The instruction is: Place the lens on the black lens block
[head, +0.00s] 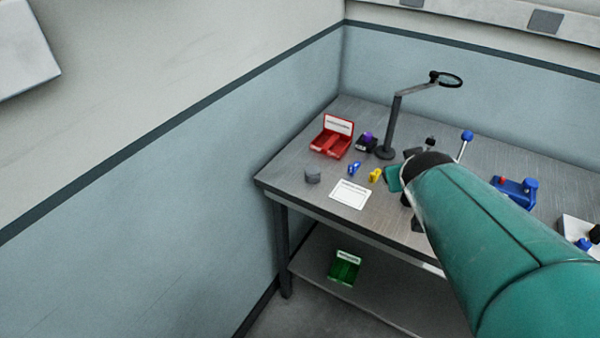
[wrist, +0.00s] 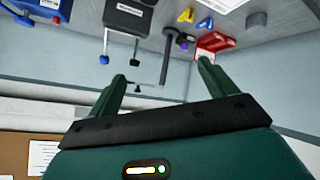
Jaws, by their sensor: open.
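My gripper (wrist: 161,71) is open and empty, its two green fingers spread apart in the wrist view. In the head view its end is mostly hidden behind my arm, with a teal part (head: 393,178) showing above the table. A small dark block (head: 366,145) with a purple piece (head: 368,135) on top stands beside the red bin; the purple piece also shows in the wrist view (wrist: 184,44). I cannot tell whether these are the lens block and the lens. No separate loose lens is clear.
The metal table (head: 290,170) stands in a wall corner. It holds a red bin (head: 333,140), a grey cylinder (head: 312,176), a white card (head: 350,194), blue (head: 354,168) and yellow (head: 375,175) clips, and a blue device (head: 514,191). A green bin (head: 344,268) sits on the lower shelf.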

